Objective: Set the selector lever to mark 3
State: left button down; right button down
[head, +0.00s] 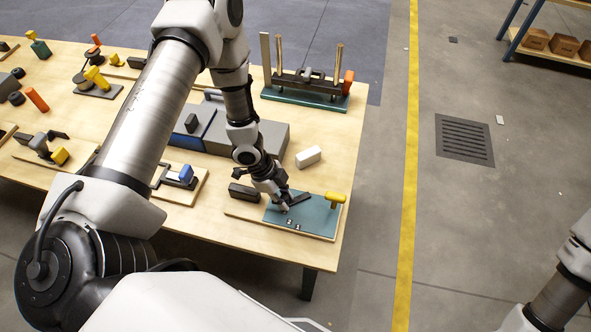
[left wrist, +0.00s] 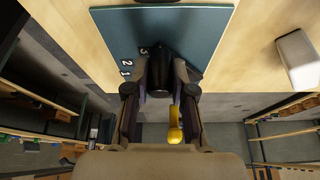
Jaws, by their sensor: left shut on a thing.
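The teal selector plate (head: 318,222) lies at the table's front right corner. In the left wrist view the same plate (left wrist: 110,30) carries marks 1 (left wrist: 125,73), 2 (left wrist: 126,62) and 3 (left wrist: 144,50). My left gripper (head: 284,207) is down at this plate, its fingers (left wrist: 160,92) shut on a dark round part that I take for the selector lever (left wrist: 157,80). This part stands close to mark 3, but its exact setting cannot be told. The fingers hide some of it. My right gripper is out of view.
A yellow T-shaped handle (head: 336,198) stands at the plate's right edge. A white block (head: 308,156) lies behind the plate and a dark block (head: 244,192) to its left. A blue-topped fixture (head: 185,174) stands further left.

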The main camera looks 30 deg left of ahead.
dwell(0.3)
pick_arm(q)
jog(key=c, duration=1)
grip_release()
jog(key=shift+o, duration=0.2)
jog(key=v, duration=0.7)
jog(key=shift+r, duration=0.15)
jog(key=shift+a, duration=0.15)
